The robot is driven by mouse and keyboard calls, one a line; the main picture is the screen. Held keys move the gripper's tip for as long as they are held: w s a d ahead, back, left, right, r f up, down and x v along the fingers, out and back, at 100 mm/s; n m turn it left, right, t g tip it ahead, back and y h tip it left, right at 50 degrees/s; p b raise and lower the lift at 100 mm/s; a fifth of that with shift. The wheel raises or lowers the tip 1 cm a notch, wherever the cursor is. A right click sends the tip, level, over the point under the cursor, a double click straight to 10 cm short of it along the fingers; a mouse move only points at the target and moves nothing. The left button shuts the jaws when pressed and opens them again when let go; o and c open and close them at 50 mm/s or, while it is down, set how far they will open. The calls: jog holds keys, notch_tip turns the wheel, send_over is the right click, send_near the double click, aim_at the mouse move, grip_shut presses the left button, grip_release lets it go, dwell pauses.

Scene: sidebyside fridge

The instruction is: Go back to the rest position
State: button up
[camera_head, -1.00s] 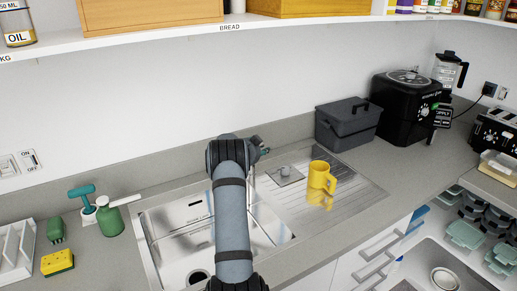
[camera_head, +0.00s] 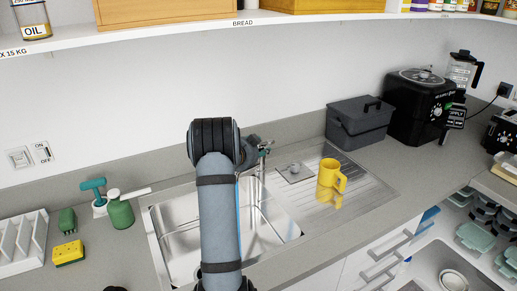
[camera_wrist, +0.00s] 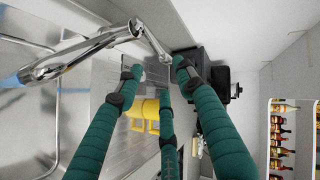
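My gripper shows in the wrist view (camera_wrist: 155,78) with its green padded fingers spread apart and nothing held between them. In the head view my arm hides most of it. The gripper is in the air around the sink (camera_head: 275,215). The chrome tap (camera_wrist: 85,52) crosses the upper left of the wrist view, close to the fingers. Whether they touch cannot be told. A yellow mug (camera_head: 332,175) stands upright on the ribbed drainboard, and it also shows behind the fingers in the wrist view (camera_wrist: 150,108).
A dark lidded box (camera_head: 358,124) and a black appliance (camera_head: 415,105) stand right at the back. A shelf (camera_head: 200,34) runs above.

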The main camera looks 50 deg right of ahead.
aim_at(269, 143)
dwell(0.4)
jog(key=x, duration=0.8)
jog(key=b+x, duration=0.1)
jog(key=x, duration=0.3)
jog(key=shift+d+f, duration=0.15)
jog(key=shift+f, duration=0.35)
jog(key=shift+b, duration=0.3)
jog(key=shift+r, duration=0.2)
jog(key=shift+w+a+r+p, duration=0.1)
jog(key=shift+a+r+p, duration=0.2)
jog(key=shift+p, duration=0.4)
